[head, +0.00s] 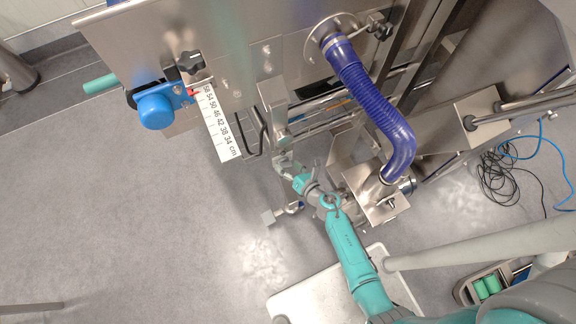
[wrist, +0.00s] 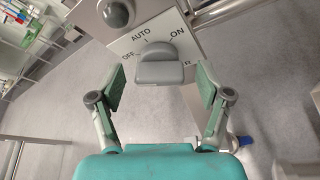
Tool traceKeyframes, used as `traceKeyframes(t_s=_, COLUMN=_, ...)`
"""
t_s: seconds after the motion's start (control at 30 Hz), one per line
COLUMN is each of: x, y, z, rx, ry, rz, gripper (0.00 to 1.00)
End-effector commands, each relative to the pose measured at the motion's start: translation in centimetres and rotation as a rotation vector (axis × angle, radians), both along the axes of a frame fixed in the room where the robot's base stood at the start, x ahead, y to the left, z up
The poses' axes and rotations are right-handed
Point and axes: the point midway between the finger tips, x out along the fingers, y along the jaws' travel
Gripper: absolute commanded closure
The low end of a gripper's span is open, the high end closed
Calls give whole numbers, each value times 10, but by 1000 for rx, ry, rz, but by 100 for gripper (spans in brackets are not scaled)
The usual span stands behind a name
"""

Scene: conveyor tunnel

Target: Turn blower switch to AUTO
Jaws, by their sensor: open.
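The blower switch is a grey knob (wrist: 160,68) on a light label plate (wrist: 133,43) printed OFF, AUTO and ON, seen in the wrist view. OFF is at the left, AUTO at the upper middle and ON at the upper right. I cannot tell for sure which mark the knob points to. My gripper (wrist: 162,78) is open, with one green-padded finger on each side of the knob and visible gaps between pads and knob. In the head view my teal arm (head: 352,255) reaches up to the machine; the switch cannot be made out there.
A rounded metal button or dome (wrist: 116,13) sits beside the label. In the head view, a blue hose (head: 372,95) runs just right of my arm. A blue hand knob (head: 155,111) and a cm scale (head: 218,125) are at the left.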

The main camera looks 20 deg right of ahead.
Motion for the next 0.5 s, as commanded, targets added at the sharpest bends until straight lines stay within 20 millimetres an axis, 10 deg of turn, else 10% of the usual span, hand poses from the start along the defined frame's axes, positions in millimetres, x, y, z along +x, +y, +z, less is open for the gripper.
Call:
traceKeyframes(t_s=0.33, x=4, y=1, z=-1, rx=0, ry=0, rz=-1, gripper=23)
traceKeyframes(t_s=0.5, x=4, y=1, z=-1, rx=0, ry=0, rz=0, gripper=60)
